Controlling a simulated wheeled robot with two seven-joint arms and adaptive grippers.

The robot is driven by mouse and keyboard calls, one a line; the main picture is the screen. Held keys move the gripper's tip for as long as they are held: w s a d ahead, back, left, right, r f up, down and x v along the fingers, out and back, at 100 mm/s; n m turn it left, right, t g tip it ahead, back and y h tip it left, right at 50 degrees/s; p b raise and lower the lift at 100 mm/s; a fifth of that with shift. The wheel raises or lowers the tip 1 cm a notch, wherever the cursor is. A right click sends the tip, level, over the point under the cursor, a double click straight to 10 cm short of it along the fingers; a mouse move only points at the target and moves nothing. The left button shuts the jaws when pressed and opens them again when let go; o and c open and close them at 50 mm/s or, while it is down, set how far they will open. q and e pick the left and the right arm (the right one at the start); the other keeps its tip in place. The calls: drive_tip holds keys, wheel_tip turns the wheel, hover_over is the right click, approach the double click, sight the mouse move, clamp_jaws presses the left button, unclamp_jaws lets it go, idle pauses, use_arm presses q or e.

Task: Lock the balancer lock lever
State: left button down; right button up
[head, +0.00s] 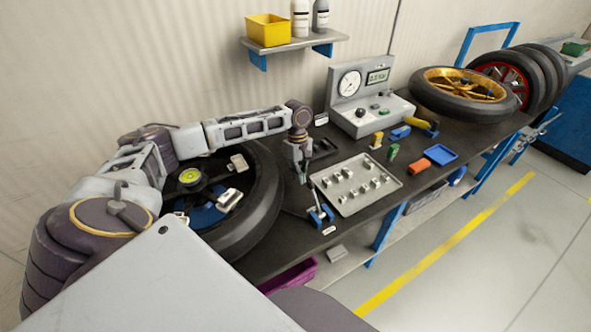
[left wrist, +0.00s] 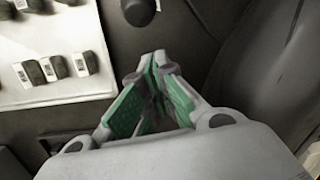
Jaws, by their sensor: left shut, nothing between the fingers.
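A small blue bracket with a thin upright lever (head: 319,213) stands at the bench's front edge, beside the tray's near corner. It looks like the balancer lock lever; its lock state is too small to tell. My left gripper (head: 301,178) points down over the bench, between the tyre and the tray, behind and left of the lever and apart from it. In the left wrist view its green-padded fingers (left wrist: 155,62) meet at the tips, with nothing between them. A dark rounded thing with a pale end (left wrist: 138,10) lies beyond the tips; I cannot tell what it is. My right gripper is not in view.
A grey tray (head: 340,206) of several small weights lies right of my left gripper. A large black tyre (head: 262,205) lies on its left. A gauge console (head: 362,122) stands behind. Small coloured blocks and a blue tray (head: 440,152) lie further right.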

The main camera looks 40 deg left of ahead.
use_arm(q)
drive_tip(key=shift+s+d+r, duration=0.15)
drive_tip(key=shift+d+r, duration=0.15)
drive_tip(key=shift+d, duration=0.25)
drive_tip(key=shift+s+d+r, duration=0.1)
drive_tip(key=shift+d+r, duration=0.2)
drive_tip(key=shift+d, duration=0.2)
